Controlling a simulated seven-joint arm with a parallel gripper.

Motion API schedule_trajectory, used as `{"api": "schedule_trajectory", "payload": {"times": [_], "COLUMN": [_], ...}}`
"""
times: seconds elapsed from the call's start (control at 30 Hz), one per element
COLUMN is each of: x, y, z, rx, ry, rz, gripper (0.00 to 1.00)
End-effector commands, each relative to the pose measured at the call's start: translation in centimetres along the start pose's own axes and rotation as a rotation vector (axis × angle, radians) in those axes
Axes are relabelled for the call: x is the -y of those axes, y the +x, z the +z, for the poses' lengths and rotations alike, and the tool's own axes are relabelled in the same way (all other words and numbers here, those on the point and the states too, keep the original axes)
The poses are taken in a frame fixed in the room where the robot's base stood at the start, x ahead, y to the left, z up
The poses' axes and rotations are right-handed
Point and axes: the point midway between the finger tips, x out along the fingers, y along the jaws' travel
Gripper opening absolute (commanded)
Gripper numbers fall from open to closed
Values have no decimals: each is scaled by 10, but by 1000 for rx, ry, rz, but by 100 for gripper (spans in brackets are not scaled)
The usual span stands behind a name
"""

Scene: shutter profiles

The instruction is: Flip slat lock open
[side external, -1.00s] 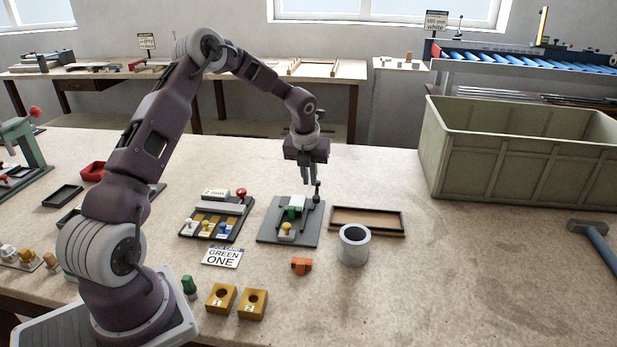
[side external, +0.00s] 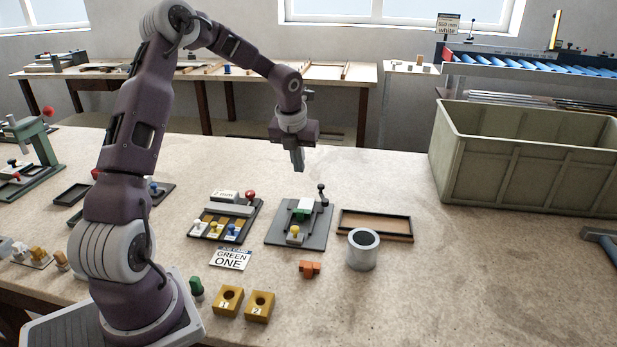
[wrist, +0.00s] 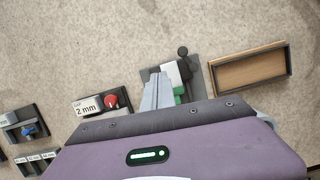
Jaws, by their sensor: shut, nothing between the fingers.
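The slat fixture is a grey plate (side external: 315,238) on the bench, with a green block (side external: 301,214), a yellow knob (side external: 295,232) and a black ball-ended lever (side external: 322,189) standing at its far right corner. A white piece lies by the green block. In the wrist view the plate is partly hidden by my fingers; the green block (wrist: 179,95) and the black lever knob (wrist: 183,51) show beside them. My gripper (side external: 298,168) is shut and empty, in the air above and behind the plate, apart from the lever. It also shows in the wrist view (wrist: 156,76).
A fixture with a red knob (side external: 251,195) and a "2 mm" label stands left of the plate. A shallow wooden tray (side external: 375,229) and a grey cup (side external: 362,252) are to its right. A large green crate (side external: 520,185) stands at right.

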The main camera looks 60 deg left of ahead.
Motion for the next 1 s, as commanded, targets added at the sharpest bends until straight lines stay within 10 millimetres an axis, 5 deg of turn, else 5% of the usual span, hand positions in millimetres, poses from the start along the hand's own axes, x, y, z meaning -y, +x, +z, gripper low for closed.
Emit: {"api": "schedule_trajectory", "payload": {"times": [0.23,0.7,0.83,1.0], "x": [-8,-2,28,43], "y": [-38,-54,-113,-200], "z": [5,-2,-50,-157], "rx": [1,5,53,114], "ry": [0,-42,-374,-1143], "rz": [-1,7,34,-52], "gripper": [0,0,0,0]}}
